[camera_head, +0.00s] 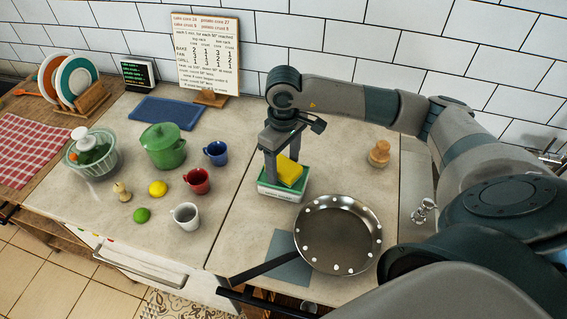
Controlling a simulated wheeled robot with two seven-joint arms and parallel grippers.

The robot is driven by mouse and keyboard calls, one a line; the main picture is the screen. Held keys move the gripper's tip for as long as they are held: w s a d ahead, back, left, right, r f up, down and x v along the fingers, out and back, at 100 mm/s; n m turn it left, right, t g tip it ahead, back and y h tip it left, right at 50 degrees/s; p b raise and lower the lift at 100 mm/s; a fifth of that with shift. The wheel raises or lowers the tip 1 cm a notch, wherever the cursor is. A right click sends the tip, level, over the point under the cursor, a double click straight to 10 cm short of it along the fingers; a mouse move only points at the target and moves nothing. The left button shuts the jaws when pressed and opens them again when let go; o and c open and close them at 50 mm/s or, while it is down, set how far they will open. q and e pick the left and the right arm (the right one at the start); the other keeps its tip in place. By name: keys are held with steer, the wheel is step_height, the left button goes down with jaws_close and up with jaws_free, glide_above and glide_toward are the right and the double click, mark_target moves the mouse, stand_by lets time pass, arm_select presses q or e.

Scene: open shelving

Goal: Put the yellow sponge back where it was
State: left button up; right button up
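The yellow sponge (290,172) sits tilted in a small green-and-white holder (283,193) on the counter, left of the arm and behind the frying pan. My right gripper (283,163) points down at the sponge from above. Its two fingers are apart, one at the sponge's left side and one at its back edge. I cannot tell whether they press on the sponge or only stand beside it. The lower part of the sponge is hidden in the holder. My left gripper is not in view.
A frying pan (338,235) stands just in front of the holder. Blue (216,153), red (197,181) and white (187,216) mugs and a green pot (163,147) are to the left. A wooden shaker (379,153) stands to the right, with clear counter between.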

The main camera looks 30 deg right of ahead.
mark_target(283, 165)
steer(key=shift+r, duration=0.1)
steer(key=shift+r+p, duration=0.45)
steer(key=shift+p, duration=0.3)
step_height(283, 165, up, 12)
steer(key=b, duration=0.5)
steer(key=shift+f, duration=0.15)
